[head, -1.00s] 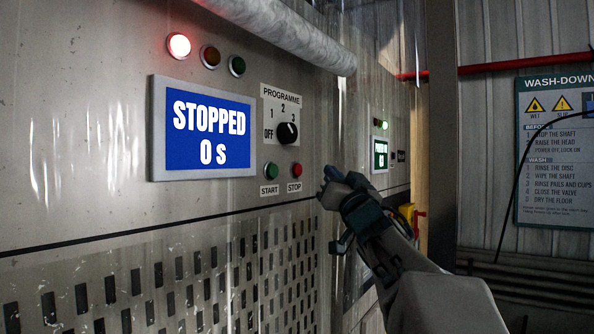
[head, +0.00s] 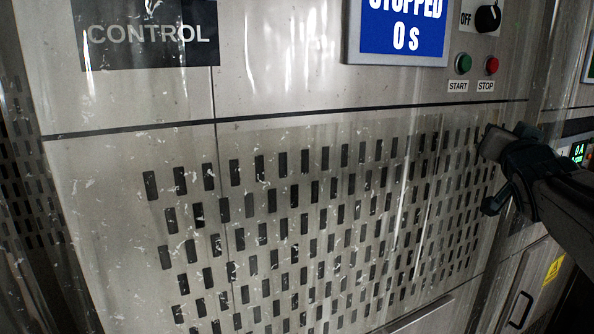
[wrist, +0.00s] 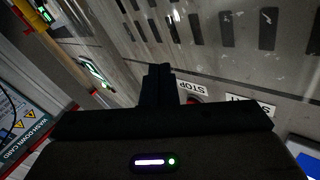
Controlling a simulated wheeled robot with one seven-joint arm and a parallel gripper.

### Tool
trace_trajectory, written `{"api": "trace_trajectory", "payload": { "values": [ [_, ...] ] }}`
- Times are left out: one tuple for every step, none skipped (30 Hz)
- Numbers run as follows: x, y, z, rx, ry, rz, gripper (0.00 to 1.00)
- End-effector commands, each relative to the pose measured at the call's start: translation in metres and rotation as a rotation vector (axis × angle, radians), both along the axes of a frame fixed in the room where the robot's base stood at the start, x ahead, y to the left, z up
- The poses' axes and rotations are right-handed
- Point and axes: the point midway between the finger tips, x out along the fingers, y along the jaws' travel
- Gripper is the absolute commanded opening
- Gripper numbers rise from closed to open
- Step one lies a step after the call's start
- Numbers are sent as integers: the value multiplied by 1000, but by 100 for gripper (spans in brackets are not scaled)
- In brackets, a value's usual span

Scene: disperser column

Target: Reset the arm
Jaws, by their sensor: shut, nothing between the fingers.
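My gripper (head: 490,142) is at the right of the head view, in front of the slotted panel and below the STOP button. Its fingers are shut with nothing between them. The wrist view also shows the shut fingers (wrist: 157,85) near the panel, with the STOP label beside them. The red STOP button (head: 491,65) and the green START button (head: 463,63) sit above the gripper. The blue screen (head: 405,35) reads STOPPED 0 s and is cut off at the top. The programme knob (head: 488,18) is partly in view, beside OFF.
The slotted metal panel (head: 228,130) fills the middle of the head view. A dark CONTROL sign (head: 150,35) is at upper left. A small lit display (head: 578,153) and a yellow warning label (head: 553,269) are at right. The wrist view shows a wash-down card (wrist: 25,118) at left.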

Motion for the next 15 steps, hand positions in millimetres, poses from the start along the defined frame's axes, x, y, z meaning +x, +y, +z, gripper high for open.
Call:
{"api": "trace_trajectory", "payload": {
  "values": [
    [0, 18, -28, 30, 91, 7, 0],
    [-1, 28, -45, 44, 150, 10, 0],
    [-3, 43, -69, 58, 232, 21, 0],
    [-6, 54, -86, 69, 294, 31, 0],
    [-9, 67, -104, 76, 357, 44, 0],
    [-16, 84, -127, 84, 444, 65, 0],
    [-22, 97, -144, 88, 510, 82, 0],
    [-29, 111, -162, 89, 577, 103, 0],
    [-40, 129, -184, 89, 667, 135, 0],
    [-49, 142, -201, 87, 734, 160, 0],
    [-60, 155, -217, 84, 800, 186, 0],
    [-75, 173, -237, 75, 888, 224, 0],
    [-87, 185, -251, 68, 950, 253, 0],
    [-99, 196, -264, 62, 1010, 281, 0],
    [-115, 209, -279, 52, 1086, 319, 0]
  ]
}}
